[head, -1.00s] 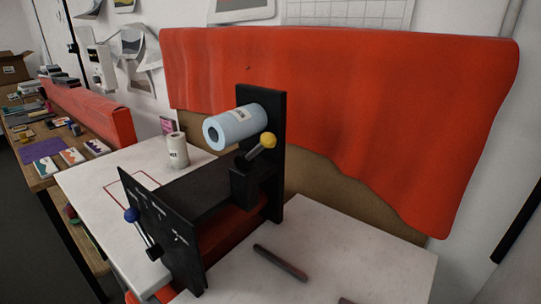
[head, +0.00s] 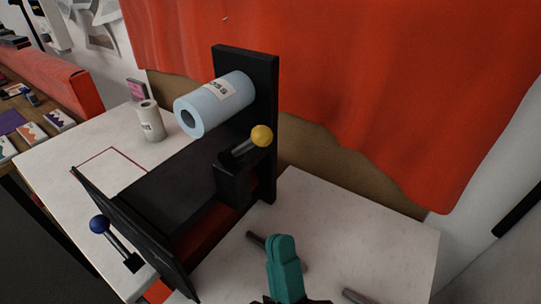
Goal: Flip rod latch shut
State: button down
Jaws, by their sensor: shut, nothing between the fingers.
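A black frame (head: 262,95) stands on the white table. On its block (head: 229,188) is a short metal lever (head: 244,148) with a yellow ball knob (head: 262,136), tilted up to the right. Another rod lever (head: 117,246) with a blue ball knob (head: 99,224) sits on the front black plate (head: 140,240), tilted up to the left. I cannot tell which lever is the rod latch. My teal gripper (head: 281,240) is shut and empty, at the bottom centre, in front of the table and below and right of the yellow knob, apart from both levers.
A blue roll (head: 215,103) is mounted on the frame. A white roll (head: 150,122) stands on the table (head: 400,235) behind. A dark rod (head: 255,240) lies partly hidden behind my gripper; another (head: 356,297) lies at the bottom edge. A red curtain (head: 350,80) hangs behind.

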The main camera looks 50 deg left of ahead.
aim_at(248, 148)
jog(key=shift+a+r, duration=0.1)
jog(key=p+x, duration=0.3)
jog(key=x, duration=0.7)
jog(key=shift+p, duration=0.4)
jog(key=shift+s+r, duration=0.1)
jog(key=shift+r, duration=0.05)
jog(key=shift+r+n+g, duration=0.1)
jog(key=shift+n+g, duration=0.4)
